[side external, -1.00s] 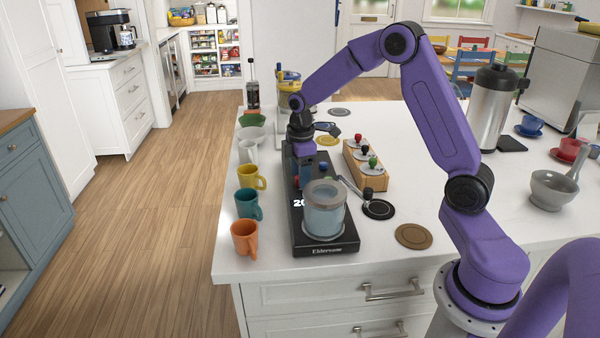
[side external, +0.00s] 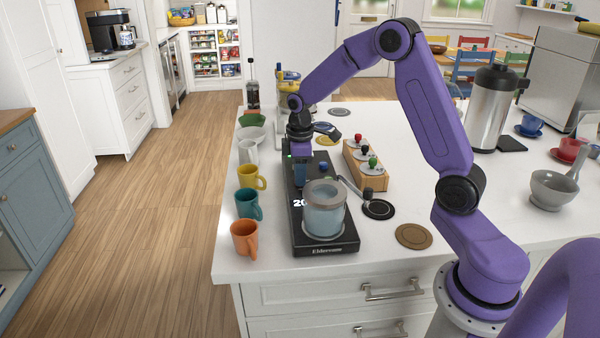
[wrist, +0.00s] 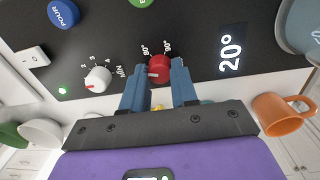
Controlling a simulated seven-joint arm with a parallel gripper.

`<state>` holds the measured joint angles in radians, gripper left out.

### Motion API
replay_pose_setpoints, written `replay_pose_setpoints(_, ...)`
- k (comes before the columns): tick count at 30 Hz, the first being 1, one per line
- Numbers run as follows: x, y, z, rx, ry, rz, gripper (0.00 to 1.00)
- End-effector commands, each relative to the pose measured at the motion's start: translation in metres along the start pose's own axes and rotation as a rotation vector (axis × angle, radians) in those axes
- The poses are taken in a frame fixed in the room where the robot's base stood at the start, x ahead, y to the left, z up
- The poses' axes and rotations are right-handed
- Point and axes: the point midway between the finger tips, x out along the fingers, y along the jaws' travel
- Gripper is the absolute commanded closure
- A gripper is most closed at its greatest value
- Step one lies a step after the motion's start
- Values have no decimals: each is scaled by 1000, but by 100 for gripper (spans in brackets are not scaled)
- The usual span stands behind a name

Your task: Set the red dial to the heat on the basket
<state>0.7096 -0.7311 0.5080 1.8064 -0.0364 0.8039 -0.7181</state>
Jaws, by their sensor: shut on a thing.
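The red dial (wrist: 160,68) sits on the black machine panel (wrist: 105,35) and shows a pale mark on its left side. Small printed temperatures stand above it; one looks like 80°, the other like 90°. My gripper (wrist: 159,82) is shut on the dial, with one blue finger on each side. In the side view my gripper (side external: 303,180) points down onto the black machine (side external: 322,244) and hides the dial. The machine's display (wrist: 231,48) reads 20°. I cannot make out a basket with a heat marked on it.
In the wrist view, a white MIN dial (wrist: 97,79), a blue POUR button (wrist: 63,13) and a rocker switch (wrist: 31,58) lie near the red dial. A glass vessel (side external: 325,208) stands on the machine's near end. Several mugs, including an orange one (side external: 244,239), line its left side.

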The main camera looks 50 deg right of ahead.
Motion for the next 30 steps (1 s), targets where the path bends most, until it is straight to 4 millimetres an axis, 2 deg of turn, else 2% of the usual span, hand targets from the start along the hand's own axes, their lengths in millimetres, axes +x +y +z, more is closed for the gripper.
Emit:
replay_pose_setpoints(18, 0, 0, -2, 550, -19, 0, 100)
replay_pose_setpoints(30, 0, 0, -2, 736, -25, 0, 100)
